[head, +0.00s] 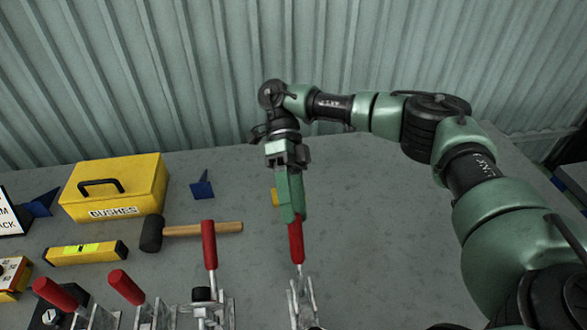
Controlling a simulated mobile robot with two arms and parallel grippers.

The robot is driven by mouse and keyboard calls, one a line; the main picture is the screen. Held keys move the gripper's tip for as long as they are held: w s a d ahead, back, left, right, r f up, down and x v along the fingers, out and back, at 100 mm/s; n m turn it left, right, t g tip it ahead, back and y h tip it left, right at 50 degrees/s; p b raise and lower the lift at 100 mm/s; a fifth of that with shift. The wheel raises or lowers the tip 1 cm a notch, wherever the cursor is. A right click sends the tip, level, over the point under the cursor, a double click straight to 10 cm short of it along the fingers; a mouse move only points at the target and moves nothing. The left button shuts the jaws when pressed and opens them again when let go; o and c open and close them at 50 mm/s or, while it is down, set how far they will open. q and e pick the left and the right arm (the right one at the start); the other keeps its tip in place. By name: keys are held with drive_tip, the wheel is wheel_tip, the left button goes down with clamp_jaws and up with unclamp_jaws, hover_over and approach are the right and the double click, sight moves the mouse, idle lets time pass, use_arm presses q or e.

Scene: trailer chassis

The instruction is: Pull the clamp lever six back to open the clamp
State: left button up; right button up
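Several toggle clamps with red-handled levers stand along the bottom edge. The rightmost clamp lever (296,243) stands nearly upright above its metal clamp (302,303); no number shows on it. My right gripper (292,212) points down at this lever, and its green fingers overlap the top of the red handle. The near finger hides the handle's upper end, so I cannot tell whether the fingers are shut on it. Another red lever (209,245) stands upright to the left. Two more red levers (126,287) (56,294) lean over further left. My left gripper is not in view.
On the grey table (390,220) are a yellow toolbox (115,187), a mallet (190,230), a yellow level (85,253) and a blue bracket (202,186). A small yellow thing (275,198) shows behind the gripper. A corrugated wall (200,80) stands behind.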

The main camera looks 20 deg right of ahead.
wheel_tip(320, 180, up, 11)
drive_tip(key=p, duration=0.1)
idle(0.4)
drive_tip(key=shift+a+f, duration=0.1)
drive_tip(key=shift+a, duration=0.05)
